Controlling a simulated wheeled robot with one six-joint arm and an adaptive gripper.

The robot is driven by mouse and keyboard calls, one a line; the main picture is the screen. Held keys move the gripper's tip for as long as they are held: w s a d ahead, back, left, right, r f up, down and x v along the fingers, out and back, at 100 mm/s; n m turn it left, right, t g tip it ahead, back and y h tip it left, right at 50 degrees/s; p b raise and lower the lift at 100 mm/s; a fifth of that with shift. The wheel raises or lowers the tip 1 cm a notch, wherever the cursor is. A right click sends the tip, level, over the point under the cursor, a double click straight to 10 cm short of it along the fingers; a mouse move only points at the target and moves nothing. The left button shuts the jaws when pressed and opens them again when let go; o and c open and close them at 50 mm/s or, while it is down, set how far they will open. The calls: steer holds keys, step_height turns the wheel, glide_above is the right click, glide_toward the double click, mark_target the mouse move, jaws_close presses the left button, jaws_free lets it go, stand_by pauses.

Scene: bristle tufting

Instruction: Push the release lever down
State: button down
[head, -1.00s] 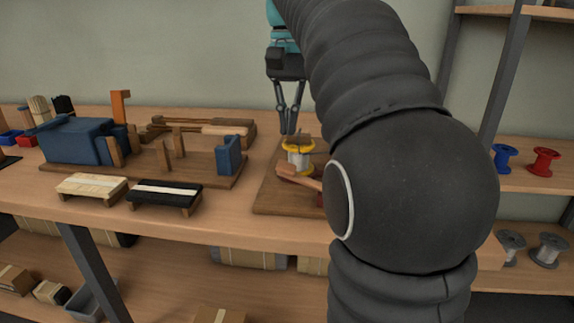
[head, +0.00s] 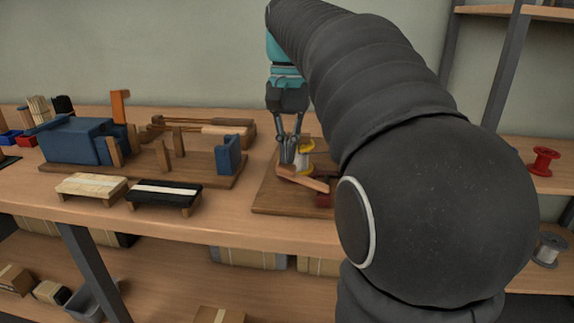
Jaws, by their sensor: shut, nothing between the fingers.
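A reddish-brown wooden lever (head: 310,183), which looks like the release lever, slopes down to the right across a wooden board on the bench. Behind it stands a spool with yellow rims (head: 306,146), now partly covered by my gripper. My gripper (head: 287,160) points down with its fingers shut and empty. Its tips are at the lever's upper left end in the picture; I cannot tell whether they touch it. The right side of the board is hidden behind my arm.
The lever's board (head: 265,200) lies on the workbench. To its left is a board with a blue block machine (head: 75,142), wooden posts and a blue end block (head: 228,154). Two brush blocks (head: 164,193) lie in front. A red spool (head: 543,161) stands on the right shelf.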

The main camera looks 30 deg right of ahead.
mark_target(288, 166)
steer(key=shift+f+b, duration=1.1)
steer(key=shift+f, duration=0.75)
steer(key=shift+w+d+r+p, duration=0.1)
steer(key=shift+r+p, duration=0.35)
steer(key=shift+p, duration=0.05)
steer(key=shift+w+d+r+p, duration=0.15)
steer(key=shift+w+d+p, duration=0.25)
steer(key=shift+w, duration=0.2)
steer(key=shift+w+d+r+p, duration=0.15)
steer(key=shift+w+d+p, duration=0.1)
steer(key=shift+w+d, duration=0.25)
steer(key=shift+a, duration=0.1)
steer(key=shift+r, duration=0.1)
step_height(288, 166, up, 7)
steer(key=shift+w+d+r, duration=0.15)
steer(key=shift+w+d, duration=0.1)
steer(key=shift+w, duration=0.05)
